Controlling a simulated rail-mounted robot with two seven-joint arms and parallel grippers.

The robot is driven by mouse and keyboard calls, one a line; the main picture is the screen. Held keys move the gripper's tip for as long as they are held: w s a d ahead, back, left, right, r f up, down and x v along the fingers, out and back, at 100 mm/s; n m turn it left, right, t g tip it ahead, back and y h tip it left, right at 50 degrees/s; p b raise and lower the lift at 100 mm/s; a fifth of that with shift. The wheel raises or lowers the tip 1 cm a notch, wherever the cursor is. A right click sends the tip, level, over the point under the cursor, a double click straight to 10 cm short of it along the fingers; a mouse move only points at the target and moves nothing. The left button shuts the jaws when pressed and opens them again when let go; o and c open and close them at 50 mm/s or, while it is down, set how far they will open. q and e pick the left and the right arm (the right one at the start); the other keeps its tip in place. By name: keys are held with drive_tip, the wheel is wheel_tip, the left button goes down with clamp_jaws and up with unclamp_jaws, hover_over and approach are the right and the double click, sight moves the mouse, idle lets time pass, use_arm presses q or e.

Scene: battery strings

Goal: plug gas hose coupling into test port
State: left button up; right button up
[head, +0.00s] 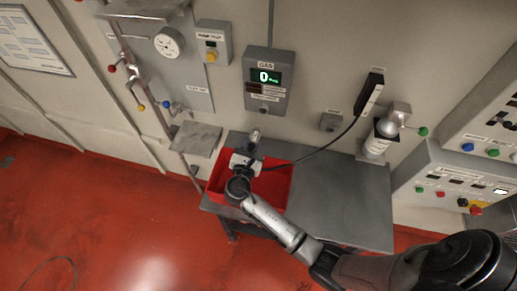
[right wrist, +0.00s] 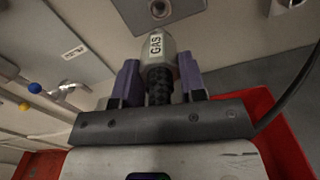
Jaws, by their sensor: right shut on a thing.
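The grey coupling labelled GAS (right wrist: 157,48) is held upright between the two purple fingers of my right gripper (right wrist: 159,80), with its black ribbed part between them. In the head view the coupling (head: 254,135) points up from my right gripper (head: 248,150), above the red bin. The wall box marked GAS (head: 269,80) has a lit green display reading 0 and a round port (head: 263,109) low on its front. In the right wrist view this port (right wrist: 158,9) is beyond the coupling tip, with a gap between them. My left gripper is not in view.
A black hose (head: 325,145) runs from the gripper area toward a wall holder (head: 369,94). A small wall box (head: 330,121) sits right of the GAS box. The red bin (head: 275,190) stands on a grey table (head: 340,205), whose right part is clear.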

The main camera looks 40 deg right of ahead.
sight(257, 130)
idle(0.3)
drive_tip(key=shift+r+p, duration=0.1)
drive_tip(key=shift+p, duration=0.2)
drive_tip(key=shift+w+d, duration=0.1)
drive_tip(key=shift+d, duration=0.05)
drive_tip(key=shift+x, duration=2.75)
drive_tip(key=shift+p, duration=0.3)
